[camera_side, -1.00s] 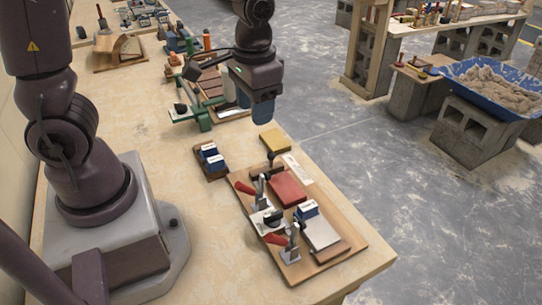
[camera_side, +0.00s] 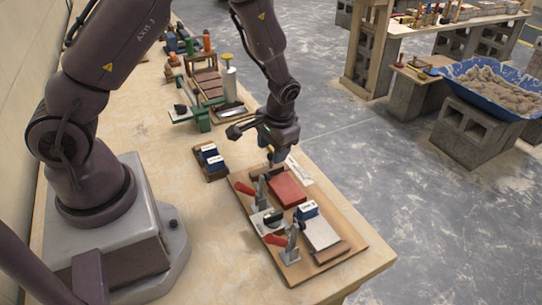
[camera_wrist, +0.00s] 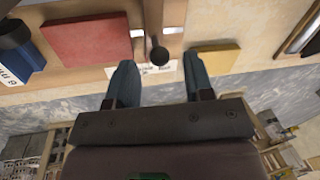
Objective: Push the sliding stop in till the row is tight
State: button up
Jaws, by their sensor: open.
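The sliding stop shows in the wrist view as a wooden block with a round black knob (camera_wrist: 158,54). The knob lies between the two finger lines; I cannot tell whether anything touches it. My gripper (camera_wrist: 158,66) is open, with one finger each side and nothing held. In the side view my gripper (camera_side: 272,154) is low at the far end of the board (camera_side: 350,238) and partly covers the stop. The row on the board has a red block (camera_side: 288,189), a labelled blue block (camera_side: 306,210) and a grey block (camera_side: 322,233). The red block (camera_wrist: 88,38) sits left of the stop in the wrist view.
Two red-handled clamps (camera_side: 290,250) stand along the board's near side. A yellow block (camera_wrist: 217,57) lies right of the knob in the wrist view. A small tray with blue blocks (camera_side: 211,158) sits left of the board. Bare bench lies in front.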

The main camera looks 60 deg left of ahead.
aim_at(272, 153)
jog(key=shift+a+f, duration=0.15)
jog(key=shift+f, duration=0.7)
jog(key=shift+a+f, duration=0.15)
jog(key=shift+f, duration=0.7)
jog(key=c, duration=0.8)
jog(key=shift+d, duration=2.45)
jog(key=o, duration=0.8)
notch_tip(272, 153, up, 13)
jog(key=d, duration=0.2)
jog(key=shift+w+d, duration=0.2)
